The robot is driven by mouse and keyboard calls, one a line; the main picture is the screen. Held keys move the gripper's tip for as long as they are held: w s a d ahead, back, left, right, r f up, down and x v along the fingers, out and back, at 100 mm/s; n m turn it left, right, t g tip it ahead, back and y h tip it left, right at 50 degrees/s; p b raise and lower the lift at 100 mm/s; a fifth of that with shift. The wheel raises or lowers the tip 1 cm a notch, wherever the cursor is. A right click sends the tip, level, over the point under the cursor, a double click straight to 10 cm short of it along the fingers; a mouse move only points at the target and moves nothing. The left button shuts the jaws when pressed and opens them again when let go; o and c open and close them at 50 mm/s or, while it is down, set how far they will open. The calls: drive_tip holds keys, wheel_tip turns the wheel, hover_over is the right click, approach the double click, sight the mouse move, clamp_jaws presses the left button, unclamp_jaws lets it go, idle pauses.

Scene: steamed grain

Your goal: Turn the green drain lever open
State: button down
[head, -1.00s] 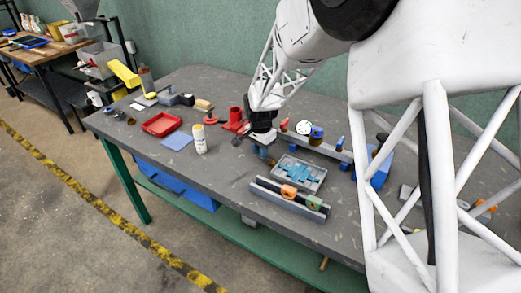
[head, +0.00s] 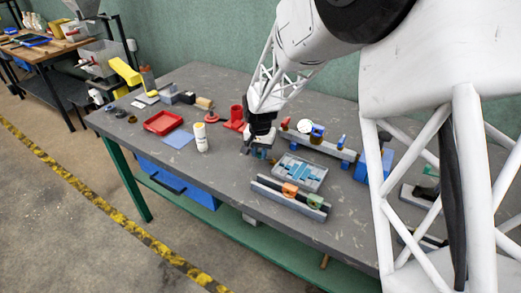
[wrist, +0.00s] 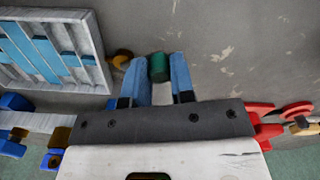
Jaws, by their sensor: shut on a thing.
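The green drain lever (wrist: 158,67) shows in the wrist view as a short dark green cylinder. It sits between the two blue fingertips of my gripper (wrist: 158,75), which is shut on it. A small brass-coloured round part (wrist: 122,60) lies just left of the fingers; I cannot tell whether it joins the lever. In the head view my gripper (head: 259,153) is low at the table, left of the grey tray. The lever cannot be made out there, and its turn angle is not clear.
A grey tray with blue pieces (head: 323,174) lies to the right, with a dark rail carrying orange and green blocks (head: 290,198) in front. A grey bar with fittings (head: 335,150) stands behind. A white bottle (head: 200,138) and red fittings (head: 236,118) are left. Bare table lies in front.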

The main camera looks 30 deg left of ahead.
drive_tip(key=n, duration=0.1)
drive_tip(key=s+n, duration=0.1)
drive_tip(key=n, duration=0.1)
drive_tip(key=d+n, duration=0.1)
drive_tip(key=shift+s+n, duration=0.25)
drive_tip(key=shift+n, duration=0.05)
drive_tip(key=shift+s+d+n, duration=0.2)
drive_tip(key=shift+d+n, duration=0.2)
drive_tip(key=shift+n, duration=0.65)
drive_tip(key=shift+s+d+n, duration=0.2)
drive_tip(key=shift+d+n, duration=0.2)
drive_tip(key=shift+n, duration=0.65)
drive_tip(key=c, duration=1)
unclamp_jaws()
drive_tip(key=shift+o, duration=0.2)
wheel_tip(320, 180, up, 8)
drive_tip(key=shift+f, duration=0.1)
